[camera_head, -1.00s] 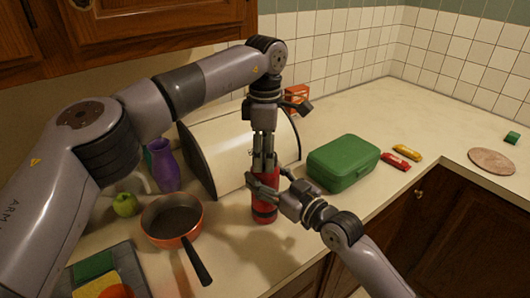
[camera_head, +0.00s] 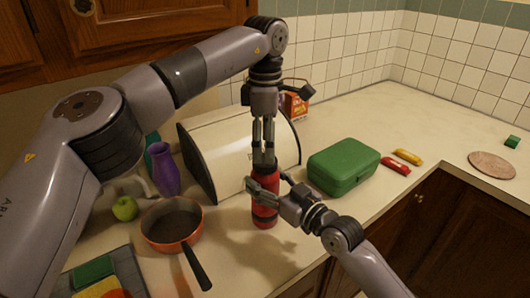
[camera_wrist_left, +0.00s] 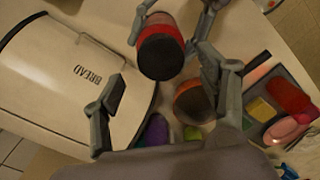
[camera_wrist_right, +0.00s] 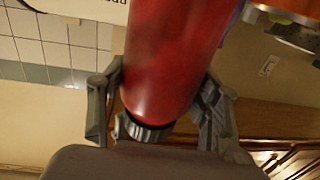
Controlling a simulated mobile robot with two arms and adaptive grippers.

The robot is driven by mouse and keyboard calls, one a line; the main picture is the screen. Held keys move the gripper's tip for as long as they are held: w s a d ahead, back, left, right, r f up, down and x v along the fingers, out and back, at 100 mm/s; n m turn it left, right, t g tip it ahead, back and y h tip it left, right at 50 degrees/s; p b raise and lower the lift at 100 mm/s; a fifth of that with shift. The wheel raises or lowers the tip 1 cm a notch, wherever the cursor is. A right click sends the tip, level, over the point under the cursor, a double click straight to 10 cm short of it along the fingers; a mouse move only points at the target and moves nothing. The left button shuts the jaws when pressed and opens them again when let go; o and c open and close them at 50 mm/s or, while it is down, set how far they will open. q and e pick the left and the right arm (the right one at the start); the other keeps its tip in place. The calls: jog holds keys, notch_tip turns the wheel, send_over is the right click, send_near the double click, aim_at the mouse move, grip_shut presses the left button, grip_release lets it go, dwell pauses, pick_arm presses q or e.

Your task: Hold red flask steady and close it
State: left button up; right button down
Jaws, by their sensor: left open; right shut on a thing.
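In the left wrist view the flask (camera_wrist_left: 163,20) shows a dark round end (camera_wrist_left: 160,57), beyond the spread fingers. Whether this end is a seated cap I cannot tell.
The bread box (camera_head: 215,150) stands close behind the flask. A green lunch box (camera_head: 343,165) is to the right. An orange pan (camera_head: 172,247) with its handle forward, a green apple (camera_head: 125,208) and a purple vase (camera_head: 164,170) are to the left. The counter at back right is mostly clear.

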pick_arm(q)
jog(key=shift+r, duration=0.2)
jog(key=shift+c, duration=0.3)
jog(key=n, duration=0.1)
jog(key=r+n, duration=0.1)
jog(key=n, duration=0.3)
jog(key=r+n, duration=0.1)
jog(key=n, duration=0.4)
jog(key=r+n, duration=0.1)
jog(key=n, duration=0.1)
jog(key=shift+r+n, duration=0.2)
jog(key=shift+n, duration=0.2)
jog(key=shift+f, duration=4)
jog(key=shift+c, duration=0.5)
